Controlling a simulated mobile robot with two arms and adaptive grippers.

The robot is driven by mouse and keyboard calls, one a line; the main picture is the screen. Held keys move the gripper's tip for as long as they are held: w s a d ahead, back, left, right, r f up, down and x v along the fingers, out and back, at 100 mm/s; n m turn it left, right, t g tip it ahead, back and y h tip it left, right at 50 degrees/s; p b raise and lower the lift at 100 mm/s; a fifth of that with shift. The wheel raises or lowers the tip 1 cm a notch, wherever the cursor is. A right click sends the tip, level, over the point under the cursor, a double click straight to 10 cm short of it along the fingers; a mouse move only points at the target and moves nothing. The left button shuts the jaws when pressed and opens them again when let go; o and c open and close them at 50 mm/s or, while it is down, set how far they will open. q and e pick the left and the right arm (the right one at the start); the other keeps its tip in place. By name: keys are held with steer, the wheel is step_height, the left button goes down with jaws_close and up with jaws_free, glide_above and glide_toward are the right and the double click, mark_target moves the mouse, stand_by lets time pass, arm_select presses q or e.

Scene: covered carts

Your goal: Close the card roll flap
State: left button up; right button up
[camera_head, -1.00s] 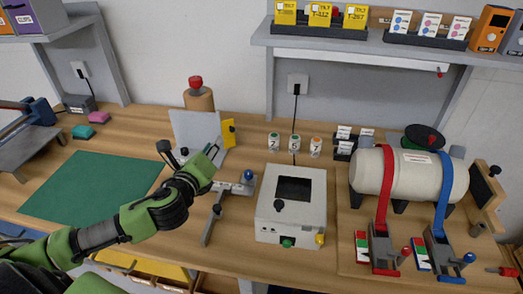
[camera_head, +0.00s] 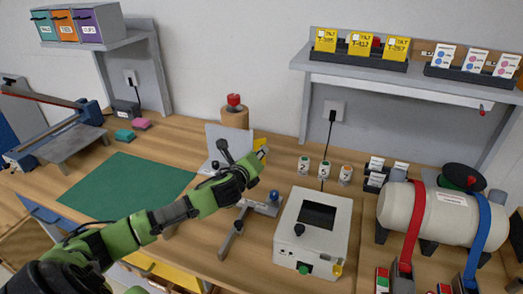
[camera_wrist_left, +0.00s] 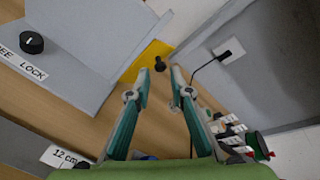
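A grey upright panel (camera_head: 214,137) with a yellow plate (camera_head: 260,146) at its right edge stands on the bench. I take the yellow plate to be the flap, but no label confirms it. In the left wrist view the yellow plate (camera_wrist_left: 147,60) carries a small black knob (camera_wrist_left: 159,64). My left gripper (camera_head: 262,155) is at the yellow plate and partly covers it. In the left wrist view its two fingers (camera_wrist_left: 160,75) are apart, with the knob just beyond the gap between the tips. Contact cannot be told. My right gripper is not in view.
A lever device (camera_head: 234,226) and a white box (camera_head: 290,245) stand to the front and right. Several small canisters (camera_head: 325,169) are behind the box. A strapped tank (camera_head: 440,218) is at the right. A green mat (camera_head: 125,190) lies left.

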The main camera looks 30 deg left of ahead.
arm_select(q)
steer(key=shift+x, duration=1.6)
jaws_close()
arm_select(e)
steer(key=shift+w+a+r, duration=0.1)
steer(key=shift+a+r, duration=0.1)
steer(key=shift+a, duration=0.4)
